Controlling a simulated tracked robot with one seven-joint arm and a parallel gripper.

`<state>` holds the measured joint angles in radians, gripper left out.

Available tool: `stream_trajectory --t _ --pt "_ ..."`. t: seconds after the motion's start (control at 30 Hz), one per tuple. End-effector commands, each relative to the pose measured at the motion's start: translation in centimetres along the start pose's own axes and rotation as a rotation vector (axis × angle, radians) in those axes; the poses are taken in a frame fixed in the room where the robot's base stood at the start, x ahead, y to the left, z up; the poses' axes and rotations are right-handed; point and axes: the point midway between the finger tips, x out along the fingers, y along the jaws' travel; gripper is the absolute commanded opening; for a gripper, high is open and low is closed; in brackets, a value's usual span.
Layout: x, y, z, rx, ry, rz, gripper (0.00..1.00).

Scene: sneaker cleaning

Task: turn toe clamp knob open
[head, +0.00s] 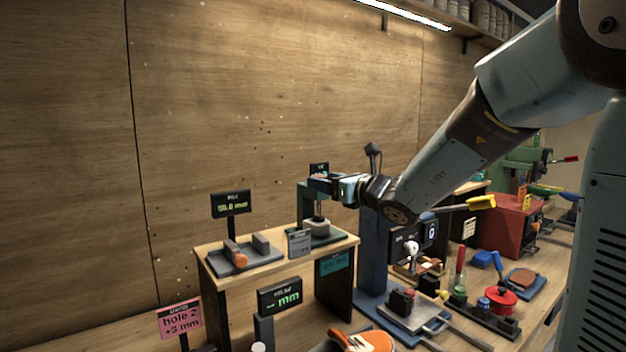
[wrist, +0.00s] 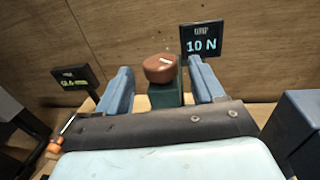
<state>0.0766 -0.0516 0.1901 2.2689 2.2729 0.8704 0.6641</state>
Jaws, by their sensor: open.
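A round brown knob (wrist: 159,68) with a white mark line sits on top of a green post (wrist: 166,94) in the wrist view. My gripper (wrist: 160,78) is open, with one blue finger on each side of the knob and a visible gap on both sides. I cannot tell how far down the fingers reach along it. In the head view my gripper (head: 322,184) is at the top of the green device (head: 305,205) on the wooden stand. The knob is mostly hidden there by my gripper.
A "10 N" display (wrist: 201,42) stands close behind the knob. A grey block fixture (head: 238,258) and a display (head: 231,204) are on the stand's left. Right of the stand, a blue column (head: 373,255), a red box (head: 510,222) and several tools crowd the bench.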

Motion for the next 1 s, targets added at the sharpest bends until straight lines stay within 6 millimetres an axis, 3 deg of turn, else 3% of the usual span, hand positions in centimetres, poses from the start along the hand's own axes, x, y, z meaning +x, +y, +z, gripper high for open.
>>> stream_trajectory --t 0.3,0.73,1.0 --pt "4.2 0.0 0.1 -0.002 -0.001 0.001 0.68" --pt "4.9 -0.1 0.0 -0.001 0.0 -0.001 0.68" --pt "4.9 -0.1 0.0 -0.001 0.0 -0.001 0.43"
